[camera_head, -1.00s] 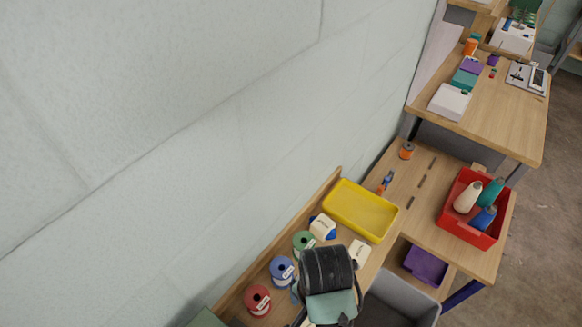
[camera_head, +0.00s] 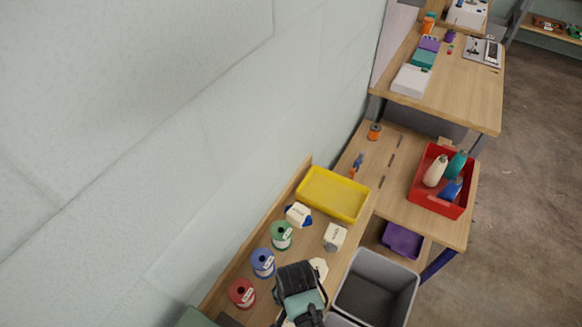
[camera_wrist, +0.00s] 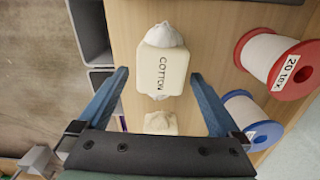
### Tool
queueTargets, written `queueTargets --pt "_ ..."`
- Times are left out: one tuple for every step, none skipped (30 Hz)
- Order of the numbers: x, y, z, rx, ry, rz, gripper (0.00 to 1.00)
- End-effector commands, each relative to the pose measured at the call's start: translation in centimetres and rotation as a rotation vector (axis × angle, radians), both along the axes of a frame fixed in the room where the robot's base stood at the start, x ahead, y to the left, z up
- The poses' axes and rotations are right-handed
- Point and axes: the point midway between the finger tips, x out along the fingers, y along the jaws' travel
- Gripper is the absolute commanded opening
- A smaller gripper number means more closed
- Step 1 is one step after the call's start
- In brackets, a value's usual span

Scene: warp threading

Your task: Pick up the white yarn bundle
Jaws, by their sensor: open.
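Contact does not show. A second pale bundle (camera_wrist: 160,123) lies below it, between the finger bases. In the head view my gripper (camera_head: 300,290) hides part of the bench. Pale bundles show beside it (camera_head: 319,268) and farther up the bench (camera_head: 335,236); another has blue ends (camera_head: 298,215).
Red (camera_head: 242,293), blue (camera_head: 263,263) and green (camera_head: 281,235) spools line the wall side. A yellow tray (camera_head: 334,194) lies beyond. A grey bin (camera_head: 376,287) stands right of the bench.

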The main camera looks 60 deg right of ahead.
Motion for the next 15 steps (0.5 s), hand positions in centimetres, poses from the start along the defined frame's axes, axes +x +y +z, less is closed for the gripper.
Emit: queueTargets --pt "0.01 -0.01 -0.29 0.000 0.000 0.000 1.00" --pt "0.01 -0.01 -0.41 -0.001 0.000 0.000 1.00" --pt "0.01 -0.01 -0.51 -0.001 -0.001 0.000 1.00" --pt "0.01 -0.01 -0.54 -0.001 -0.001 0.000 1.00" --pt "0.02 -0.02 -0.55 -0.001 -0.001 0.000 1.00" --pt "0.02 -0.02 -0.55 -0.001 -0.001 0.000 1.00" --pt "0.02 -0.02 -0.54 -0.001 -0.001 0.000 1.00" --pt "0.02 -0.02 -0.54 -0.001 -0.001 0.000 1.00" --pt "0.02 -0.03 -0.53 -0.001 -0.001 0.000 1.00" --pt "0.02 -0.03 -0.53 -0.001 -0.001 0.000 0.96" --pt "0.02 -0.02 -0.53 -0.001 -0.001 0.000 0.91" --pt "0.02 -0.03 -0.52 -0.001 -0.001 0.000 0.84" --pt "0.02 -0.02 -0.52 -0.001 -0.001 0.000 0.78" --pt "0.02 -0.03 -0.52 -0.001 -0.001 0.000 0.73" --pt "0.02 -0.03 -0.51 -0.001 -0.001 0.000 0.66"
